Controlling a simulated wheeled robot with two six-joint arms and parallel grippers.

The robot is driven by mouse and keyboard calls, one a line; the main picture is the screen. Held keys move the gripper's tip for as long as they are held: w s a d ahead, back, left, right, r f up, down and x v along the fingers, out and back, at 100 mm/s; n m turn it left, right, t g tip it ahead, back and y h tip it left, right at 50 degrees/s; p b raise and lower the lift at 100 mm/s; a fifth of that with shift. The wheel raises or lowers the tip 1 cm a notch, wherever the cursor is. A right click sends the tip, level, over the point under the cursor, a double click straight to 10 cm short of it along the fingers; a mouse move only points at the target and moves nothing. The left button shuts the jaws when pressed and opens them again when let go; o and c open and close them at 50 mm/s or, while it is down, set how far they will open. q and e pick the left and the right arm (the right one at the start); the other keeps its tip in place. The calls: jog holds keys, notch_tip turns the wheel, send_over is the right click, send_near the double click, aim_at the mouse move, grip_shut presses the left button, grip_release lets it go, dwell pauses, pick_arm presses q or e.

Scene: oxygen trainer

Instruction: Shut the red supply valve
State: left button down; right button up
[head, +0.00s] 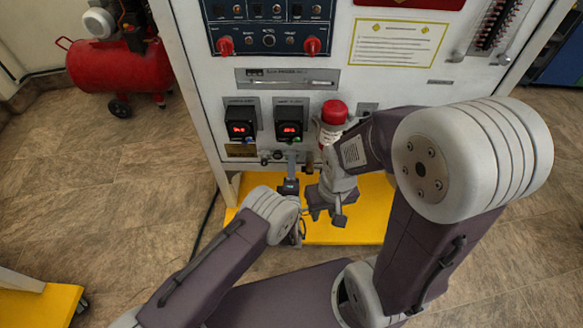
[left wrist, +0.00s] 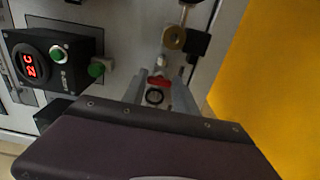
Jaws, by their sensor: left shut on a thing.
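The red supply valve handle (left wrist: 158,81) shows in the left wrist view, low on the panel, with a dark ring just below it. My left gripper (left wrist: 157,88) has one finger on each side of the red handle and is shut on it. In the head view my left gripper (head: 291,162) reaches up to the panel's lower edge, below the two black displays; the red handle cannot be made out there. My right gripper (head: 326,214) hangs in front of the yellow base, apart from the panel; its jaw state is unclear.
A brass round fitting (left wrist: 173,37) sits close to the valve. Two black display boxes (head: 241,123) (head: 289,122) are above the left gripper. A red-capped cylinder (head: 334,113) is behind my right arm. The yellow base (head: 370,222) lies below. A red compressor (head: 118,66) stands left.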

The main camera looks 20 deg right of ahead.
pick_arm(q)
jog(key=shift+f, duration=0.15)
jog(key=c, duration=1)
grip_release()
jog(key=shift+o, duration=0.2)
jog(key=p+v, duration=0.3)
jog(key=v, duration=0.6)
